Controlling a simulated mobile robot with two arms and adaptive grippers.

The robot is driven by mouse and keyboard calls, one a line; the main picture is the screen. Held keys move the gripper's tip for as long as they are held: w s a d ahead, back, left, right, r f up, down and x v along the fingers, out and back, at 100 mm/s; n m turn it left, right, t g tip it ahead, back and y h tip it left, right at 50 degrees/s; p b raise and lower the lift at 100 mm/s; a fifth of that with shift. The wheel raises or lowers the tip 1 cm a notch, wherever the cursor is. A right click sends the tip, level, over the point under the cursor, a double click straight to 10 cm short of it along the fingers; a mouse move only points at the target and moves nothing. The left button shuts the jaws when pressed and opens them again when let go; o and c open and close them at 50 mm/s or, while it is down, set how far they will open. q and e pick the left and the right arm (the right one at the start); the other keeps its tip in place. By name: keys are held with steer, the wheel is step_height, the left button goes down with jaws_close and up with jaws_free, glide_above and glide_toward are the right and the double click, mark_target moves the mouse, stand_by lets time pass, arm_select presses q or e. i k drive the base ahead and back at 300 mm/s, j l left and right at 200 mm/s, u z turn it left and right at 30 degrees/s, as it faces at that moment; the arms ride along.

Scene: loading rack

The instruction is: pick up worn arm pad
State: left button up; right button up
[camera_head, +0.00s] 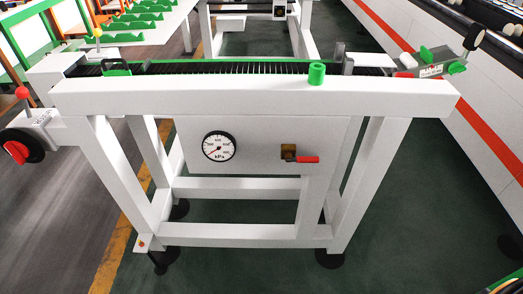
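I cannot tell for sure which thing is the worn arm pad. A green cylinder with a hole in its top (316,74) stands upright on the front beam of the white rack (250,97). A black piece with a green edge (117,67) sits at the left end of the rack's dark ribbed top (220,68). A grey arm with green parts (428,62) and a black tip sticks out at the rack's right end. Neither of my grippers shows in the head view.
The rack's front panel carries a pressure gauge (219,146) and a red-handled valve (305,159). A red knob on a black wheel (17,152) juts out at left. A white wall with a red stripe (420,58) runs along the right. Green floor (420,220) lies open there.

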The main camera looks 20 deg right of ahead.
mark_target(476, 34)
steer(key=z, duration=1.75)
